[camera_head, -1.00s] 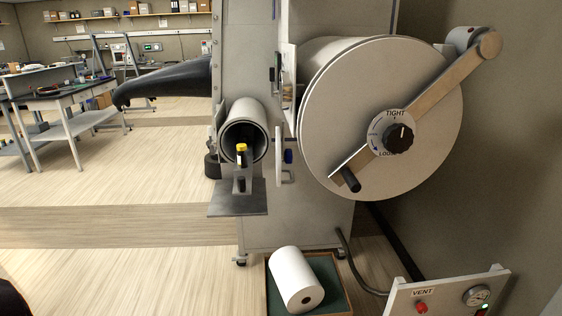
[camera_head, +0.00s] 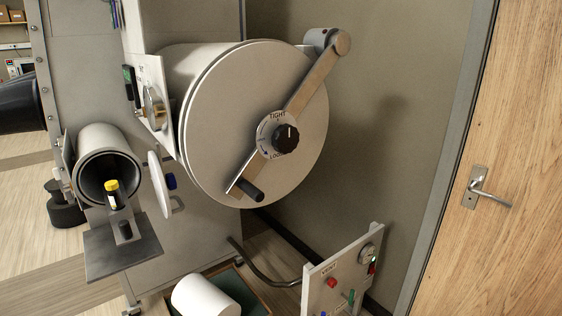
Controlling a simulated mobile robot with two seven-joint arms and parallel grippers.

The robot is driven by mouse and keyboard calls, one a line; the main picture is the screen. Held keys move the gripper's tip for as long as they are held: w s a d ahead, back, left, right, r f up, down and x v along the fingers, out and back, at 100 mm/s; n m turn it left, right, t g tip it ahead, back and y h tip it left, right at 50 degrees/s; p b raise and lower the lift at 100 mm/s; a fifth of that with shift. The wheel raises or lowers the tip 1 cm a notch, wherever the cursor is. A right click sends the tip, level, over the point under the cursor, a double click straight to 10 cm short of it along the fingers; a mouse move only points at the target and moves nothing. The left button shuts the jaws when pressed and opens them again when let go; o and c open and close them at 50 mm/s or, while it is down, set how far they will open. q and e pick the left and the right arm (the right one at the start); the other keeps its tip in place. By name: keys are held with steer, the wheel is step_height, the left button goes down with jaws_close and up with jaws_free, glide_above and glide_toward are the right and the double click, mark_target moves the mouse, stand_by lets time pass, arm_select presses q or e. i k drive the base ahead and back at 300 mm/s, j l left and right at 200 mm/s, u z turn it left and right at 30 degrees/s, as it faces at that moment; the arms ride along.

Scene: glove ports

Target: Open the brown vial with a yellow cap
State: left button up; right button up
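The brown vial (camera_head: 117,200) stands in front of the open mouth of a small round port, on the left of the view. It looks dark and wears a yellow cap (camera_head: 111,186). It sits in a grey holder (camera_head: 125,230) above a flat metal shelf (camera_head: 121,247). The cap is on the vial. Neither of my grippers shows in the view.
A large round door (camera_head: 230,125) with a bar handle and a TIGHT/LOOSE knob (camera_head: 285,137) is right of the vial. The small port's white lid (camera_head: 160,184) stands open. A white roll (camera_head: 205,298), a VENT panel (camera_head: 345,270) and a wooden door (camera_head: 510,130) are further right.

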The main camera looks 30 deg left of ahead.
mark_target(115, 197)
steer(key=k+j+z, duration=0.2)
steer(key=j, duration=0.2)
steer(key=k+j+z, duration=0.15)
steer(key=j, duration=0.3)
steer(key=k+j+z, duration=0.2)
steer(key=j, duration=0.2)
steer(key=k+j+z, duration=0.15)
steer(key=j, duration=0.2)
steer(key=k+j, duration=0.3)
steer(key=j, duration=0.2)
steer(key=k+j+z, duration=0.1)
steer(key=k+j, duration=0.2)
steer(key=j, duration=0.2)
steer(key=k+j, duration=0.35)
steer(key=j, duration=0.15)
steer(key=i+z, duration=0.05)
